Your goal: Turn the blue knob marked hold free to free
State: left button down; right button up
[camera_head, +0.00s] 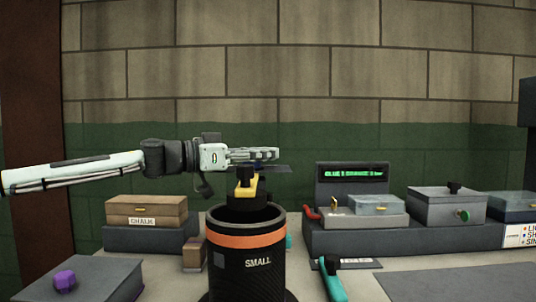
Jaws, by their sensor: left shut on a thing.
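My left gripper (272,155) reaches in from the left above the black cylinder marked SMALL (258,276). It is shut on what looks like a dark flat piece (275,169), mostly hidden by the fingers. Below it a yellow handle-like part (243,187) on a black piece stands over the cylinder's mouth. I cannot make out a blue knob or a hold/free marking. A purple knob (65,280) sits on a grey box at the front left, and a green knob (463,215) is on a grey box at the right. My right gripper is not in view.
A brown box marked CHALK (146,209) stands on a dark block at the left. A lit display (353,173), a pale blue box (375,204) and a grey box (447,206) stand at the right. A teal-handled tool (332,285) lies right of the cylinder.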

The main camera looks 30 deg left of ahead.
pick_arm(q)
jog(key=shift+m+g+h, duration=0.3)
jog(key=shift+h, duration=0.1)
jog(key=shift+s+d+m+g+h+p, duration=0.25)
jog(key=shift+s+m+g+h+p, duration=0.6)
jog(key=shift+m+g, duration=1.5)
jog(key=shift+s+d+m+g+h+p, duration=0.3)
jog(key=shift+m+g+h+p, duration=1.1)
jog(key=shift+g, duration=1.65)
jog(key=shift+s+d+m+g+h+p, duration=0.25)
jog(key=shift+s+m+g+h+p, duration=0.5)
jog(key=shift+m+g, duration=1.65)
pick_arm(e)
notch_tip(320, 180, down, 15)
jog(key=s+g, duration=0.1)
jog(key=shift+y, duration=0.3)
pick_arm(q)
jog(key=shift+w+n+g, duration=0.15)
jog(key=shift+n+g, duration=0.15)
jog(key=shift+n, duration=0.05)
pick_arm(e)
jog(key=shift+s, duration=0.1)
pick_arm(q)
jog(key=c, duration=1.1)
grip_release()
notch_tip(320, 180, up, 10)
